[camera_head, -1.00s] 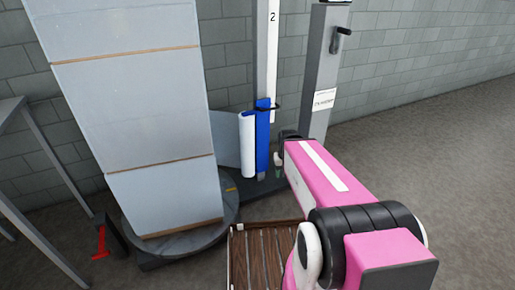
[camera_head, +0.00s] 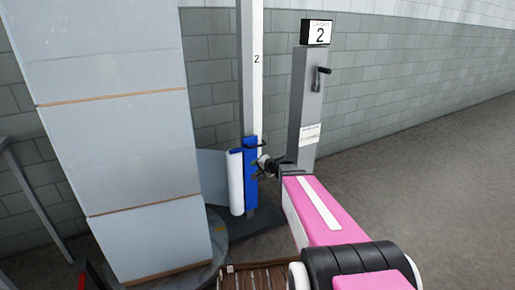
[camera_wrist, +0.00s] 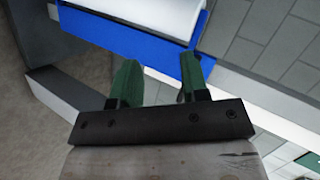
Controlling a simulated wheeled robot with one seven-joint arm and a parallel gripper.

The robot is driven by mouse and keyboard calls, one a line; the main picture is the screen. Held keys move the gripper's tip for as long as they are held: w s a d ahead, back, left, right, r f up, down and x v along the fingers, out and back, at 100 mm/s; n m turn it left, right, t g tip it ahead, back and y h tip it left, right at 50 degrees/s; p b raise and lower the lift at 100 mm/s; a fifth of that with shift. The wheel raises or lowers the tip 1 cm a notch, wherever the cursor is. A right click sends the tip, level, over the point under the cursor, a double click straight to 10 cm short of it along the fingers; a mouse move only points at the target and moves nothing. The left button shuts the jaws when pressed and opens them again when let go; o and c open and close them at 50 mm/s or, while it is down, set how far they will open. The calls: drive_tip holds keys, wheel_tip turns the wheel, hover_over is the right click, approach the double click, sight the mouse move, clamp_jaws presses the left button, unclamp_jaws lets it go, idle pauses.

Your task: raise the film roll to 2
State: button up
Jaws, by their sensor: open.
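The white film roll (camera_head: 236,185) stands upright on a blue carriage (camera_head: 251,190) low on a pale mast (camera_head: 257,90). The mast bears a "2" well above the carriage. My gripper (camera_head: 264,166) is by the carriage's right side; contact cannot be told. In the wrist view its green fingers (camera_wrist: 160,62) are apart and empty, with the blue carriage (camera_wrist: 125,38) and white roll (camera_wrist: 150,10) ahead.
A tall wrapped stack (camera_head: 120,130) stands on a round turntable (camera_head: 215,245) at left. A slatted wooden pallet (camera_head: 258,276) lies below my arm. A grey frame (camera_head: 30,190) is at far left. The floor at right (camera_head: 420,170) is clear, before a block wall.

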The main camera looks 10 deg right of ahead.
sight(258, 146)
drive_tip(key=w+d+r+m+t+h, duration=0.25)
drive_tip(key=w+d+m+t, duration=0.25)
drive_tip(key=w+d+m, duration=0.3)
drive_tip(key=shift+n+y, duration=0.25)
drive_tip(key=shift+n, duration=0.45)
drive_tip(key=x, duration=0.7)
drive_tip(key=a+x, duration=0.1)
drive_tip(key=x, duration=0.3)
drive_tip(key=shift+w+a+r, duration=0.15)
drive_tip(key=shift+r, duration=0.2)
clamp_jaws()
